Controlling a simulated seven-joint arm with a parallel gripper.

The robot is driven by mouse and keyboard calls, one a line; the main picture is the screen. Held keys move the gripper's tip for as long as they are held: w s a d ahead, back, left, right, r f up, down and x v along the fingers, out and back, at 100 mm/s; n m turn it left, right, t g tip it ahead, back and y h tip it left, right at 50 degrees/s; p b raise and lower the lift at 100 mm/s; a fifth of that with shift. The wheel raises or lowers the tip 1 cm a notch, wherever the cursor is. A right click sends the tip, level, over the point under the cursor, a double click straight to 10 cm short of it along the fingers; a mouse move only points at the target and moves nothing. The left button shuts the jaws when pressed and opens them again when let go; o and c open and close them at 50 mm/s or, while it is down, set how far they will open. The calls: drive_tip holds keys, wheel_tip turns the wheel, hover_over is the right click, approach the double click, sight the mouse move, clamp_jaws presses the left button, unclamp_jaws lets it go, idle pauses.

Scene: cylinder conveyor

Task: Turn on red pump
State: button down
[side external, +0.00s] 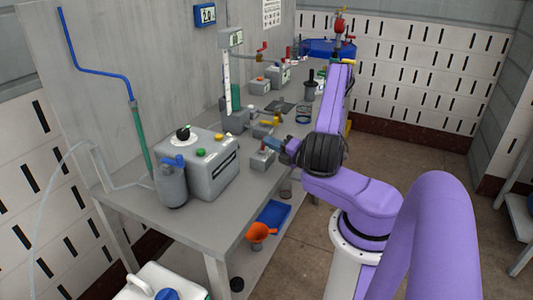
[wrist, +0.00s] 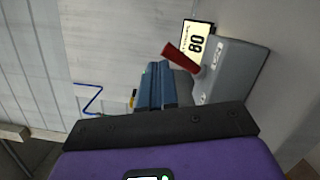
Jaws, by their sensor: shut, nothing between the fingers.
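A small grey box (side external: 262,159) with a red part on it stands near the bench's front edge in the side view. In the wrist view, a grey box (wrist: 234,68) fills the right, with a red lever (wrist: 182,58) sticking out at its upper left. I cannot tell for sure that both views show the same box. My gripper (side external: 269,142) is low over the bench beside the small box. In the wrist view its blue fingers (wrist: 157,76) are together and empty, just left of and below the red lever. Contact with the lever cannot be made out.
A larger grey machine (side external: 208,165) with coloured buttons stands left on the bench, beside a grey canister (side external: 171,185). A scaled column (side external: 227,85) and several small devices stand behind. An orange funnel (side external: 260,232) is below.

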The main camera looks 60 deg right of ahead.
drive_tip(key=s+a+r, duration=0.2)
drive_tip(key=s+a, duration=0.2)
drive_tip(key=s, duration=0.8)
drive_tip(key=shift+a, duration=0.4)
drive_tip(key=shift+r, duration=0.1)
idle(0.4)
